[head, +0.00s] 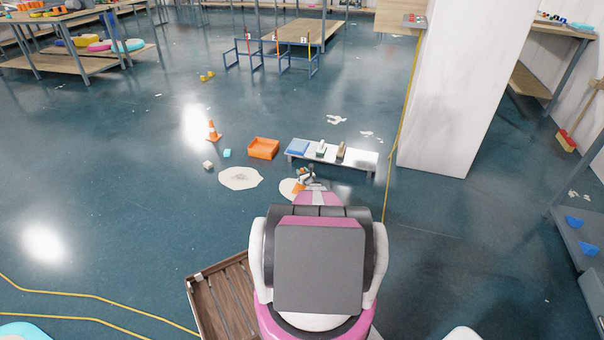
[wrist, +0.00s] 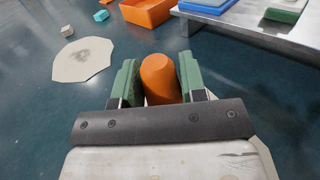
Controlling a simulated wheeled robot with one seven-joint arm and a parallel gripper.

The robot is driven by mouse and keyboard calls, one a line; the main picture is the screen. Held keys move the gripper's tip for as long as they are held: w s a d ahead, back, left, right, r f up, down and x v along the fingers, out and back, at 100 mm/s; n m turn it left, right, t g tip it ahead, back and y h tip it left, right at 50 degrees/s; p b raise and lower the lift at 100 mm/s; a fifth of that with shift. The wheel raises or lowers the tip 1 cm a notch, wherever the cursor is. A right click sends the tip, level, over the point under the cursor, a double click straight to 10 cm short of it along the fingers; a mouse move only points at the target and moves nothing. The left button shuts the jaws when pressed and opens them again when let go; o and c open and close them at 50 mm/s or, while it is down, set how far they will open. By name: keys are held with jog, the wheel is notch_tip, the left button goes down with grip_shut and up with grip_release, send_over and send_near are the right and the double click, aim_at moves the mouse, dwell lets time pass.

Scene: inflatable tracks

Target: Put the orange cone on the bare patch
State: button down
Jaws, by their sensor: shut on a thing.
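My gripper (wrist: 158,74) is shut on an orange cone (wrist: 160,82) with a blunt, rounded top, held between two green finger pads. In the head view my gripper (head: 306,174) is small, and the orange of the cone (head: 298,186) shows at its left. A pale patch (head: 286,188) lies under or just beyond my gripper, partly hidden; an edge of it (wrist: 266,158) shows at the lower right in the wrist view. I cannot tell whether the cone touches it. Another pale patch (head: 232,183), with a grey smudge (wrist: 84,55), lies to the left.
An orange bin (head: 263,148) and a low white bench (head: 360,160) with a blue item and brushes stand beyond. A striped traffic cone (head: 213,131), a cyan block (head: 227,153) and a pale block (head: 208,165) stand left. A white pillar (head: 455,90) rises right.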

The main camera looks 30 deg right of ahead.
jog(key=c, duration=0.7)
grip_release()
jog(key=shift+f, duration=0.1)
